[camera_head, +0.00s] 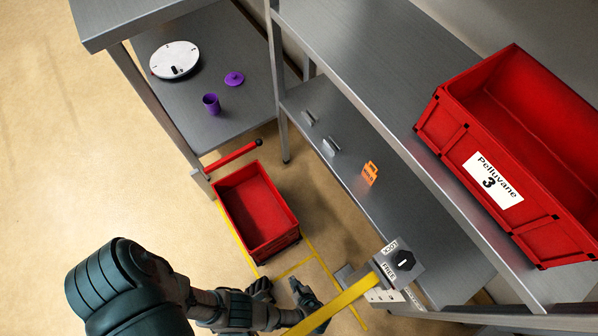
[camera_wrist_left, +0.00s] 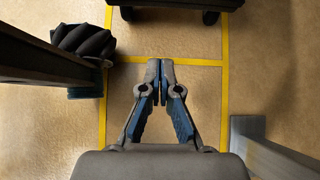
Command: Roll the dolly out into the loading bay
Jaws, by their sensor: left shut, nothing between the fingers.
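The dolly carries an empty red crate (camera_head: 258,208) and stands on the floor inside yellow floor lines (camera_head: 293,268). A red-gripped push handle (camera_head: 232,159) rises at its far end. In the left wrist view, the dolly's dark near edge with black casters (camera_wrist_left: 210,17) shows at the top, beyond a yellow cross line (camera_wrist_left: 190,62). My left gripper (camera_head: 298,283) is low over the floor on the near side of the dolly, apart from it. Its fingers are closed and empty in the left wrist view (camera_wrist_left: 160,68). My right gripper is not in view.
A yellow bar (camera_head: 338,304) extends from a box with a black knob (camera_head: 403,260) labelled FREE. Steel shelving (camera_head: 375,180) borders the right, holding an orange object (camera_head: 369,173) and a large red crate (camera_head: 505,205) labelled Pelluvane 3. Open floor (camera_head: 75,170) lies left.

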